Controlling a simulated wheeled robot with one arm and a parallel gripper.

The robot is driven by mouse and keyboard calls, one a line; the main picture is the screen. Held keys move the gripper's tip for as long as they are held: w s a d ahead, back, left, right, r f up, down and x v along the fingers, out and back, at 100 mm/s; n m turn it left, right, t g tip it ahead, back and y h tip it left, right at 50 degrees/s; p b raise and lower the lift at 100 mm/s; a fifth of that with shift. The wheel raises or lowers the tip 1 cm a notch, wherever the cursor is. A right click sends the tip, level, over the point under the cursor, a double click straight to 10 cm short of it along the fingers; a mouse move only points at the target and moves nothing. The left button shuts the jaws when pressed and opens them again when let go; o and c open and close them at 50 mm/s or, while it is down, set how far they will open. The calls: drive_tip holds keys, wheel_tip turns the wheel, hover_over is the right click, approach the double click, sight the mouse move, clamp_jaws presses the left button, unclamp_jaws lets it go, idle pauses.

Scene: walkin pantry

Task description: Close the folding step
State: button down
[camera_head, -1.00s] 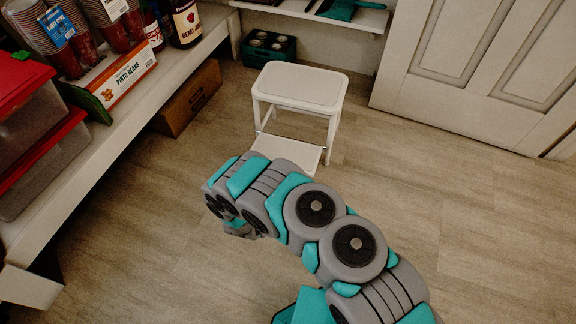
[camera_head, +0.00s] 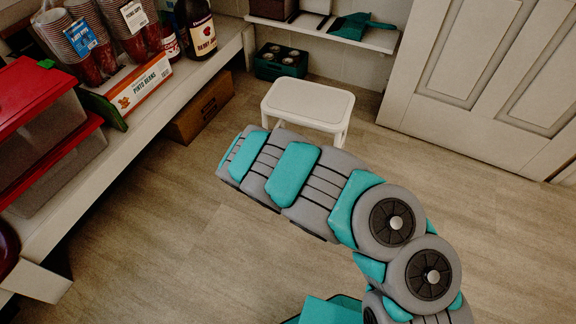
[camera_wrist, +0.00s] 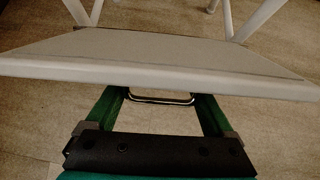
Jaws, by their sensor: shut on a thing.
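The folding step (camera_head: 308,102) is a white step stool on the floor, its upper tread level and its legs partly showing in the head view. My arm hides its lower tread there. In the wrist view a broad white tread (camera_wrist: 150,55) crosses the picture, with white legs behind it. My gripper (camera_wrist: 160,112) reaches to the tread's near edge with its two green fingers set apart. Their tips are hidden under the edge. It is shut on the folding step. A thin metal loop (camera_wrist: 160,99) shows between the fingers.
A white shelf (camera_head: 150,125) on the left holds red-lidded bins (camera_head: 45,100), cups, bottles and a pinto beans box (camera_head: 138,88). A cardboard box (camera_head: 200,107) and a dark green crate (camera_head: 281,61) stand on the floor. A white door (camera_head: 490,75) is at the right. The floor at right is clear.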

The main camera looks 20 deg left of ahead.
drive_tip(key=shift+g, duration=0.9)
drive_tip(key=shift+w+d+r+p, duration=0.1)
drive_tip(key=shift+w+r+p, duration=0.45)
drive_tip(key=shift+r+p, duration=0.5)
drive_tip(key=shift+w+r+p, duration=0.55)
drive_tip(key=shift+r+p, duration=0.1)
drive_tip(key=shift+p, duration=0.7)
drive_tip(key=shift+w+r+p, duration=0.5)
drive_tip(key=shift+w+p, duration=0.05)
drive_tip(key=shift+p, duration=0.05)
drive_tip(key=c, duration=1.6)
unclamp_jaws()
drive_tip(key=shift+f, duration=0.15)
drive_tip(key=c, duration=1.4)
unclamp_jaws()
drive_tip(key=o, duration=1.4)
drive_tip(key=shift+s+f, duration=0.1)
drive_tip(key=shift+s, duration=0.05)
drive_tip(key=shift+v, duration=3.9)
